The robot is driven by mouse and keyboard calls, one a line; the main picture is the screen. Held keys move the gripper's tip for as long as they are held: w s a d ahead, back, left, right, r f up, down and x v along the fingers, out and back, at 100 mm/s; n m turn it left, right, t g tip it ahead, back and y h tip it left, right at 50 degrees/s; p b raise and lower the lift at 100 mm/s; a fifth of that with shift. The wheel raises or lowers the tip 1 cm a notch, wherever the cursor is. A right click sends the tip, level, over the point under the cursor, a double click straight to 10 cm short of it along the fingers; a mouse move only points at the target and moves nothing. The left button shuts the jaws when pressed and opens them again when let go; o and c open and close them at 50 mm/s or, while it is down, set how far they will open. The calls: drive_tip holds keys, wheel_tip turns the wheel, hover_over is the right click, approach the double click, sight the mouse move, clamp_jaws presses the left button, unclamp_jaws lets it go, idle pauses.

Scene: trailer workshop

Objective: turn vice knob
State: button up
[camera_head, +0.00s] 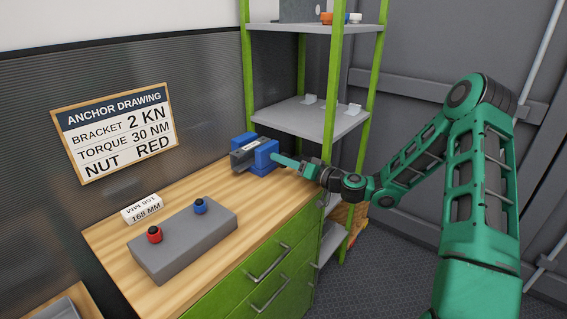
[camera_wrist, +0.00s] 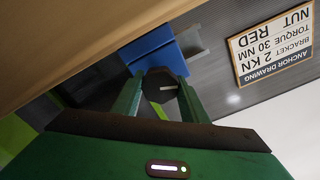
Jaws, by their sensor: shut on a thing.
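The blue vice (camera_head: 262,150) stands at the far end of the wooden workbench, with a grey block (camera_head: 243,157) at its left side. Its blue body also shows in the wrist view (camera_wrist: 152,53). The dark, many-sided vice knob (camera_wrist: 158,86) has a white line on its face, lying close to level in the wrist picture. My gripper (camera_head: 282,160) reaches the vice from the right. In the wrist view its two green fingers are shut on the knob, one on each side. The knob cannot be made out in the head view.
On the workbench (camera_head: 200,260), a grey box (camera_head: 185,245) carries a red knob (camera_head: 154,234) and a blue knob (camera_head: 200,206). A white block marked 168 MM (camera_head: 142,208) lies behind it. A green-framed shelf (camera_head: 310,119) stands close behind the vice and my arm.

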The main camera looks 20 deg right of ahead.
drive_tip(key=shift+d+f+m, duration=0.15)
drive_tip(key=shift+d+m, duration=0.1)
drive_tip(key=shift+m, duration=0.95)
drive_tip(key=o, duration=0.9)
drive_tip(key=shift+d, duration=0.1)
drive_tip(key=shift+o, duration=0.8)
drive_tip(key=v, duration=1)
drive_tip(key=shift+s+d, duration=0.1)
drive_tip(key=shift+s, duration=0.1)
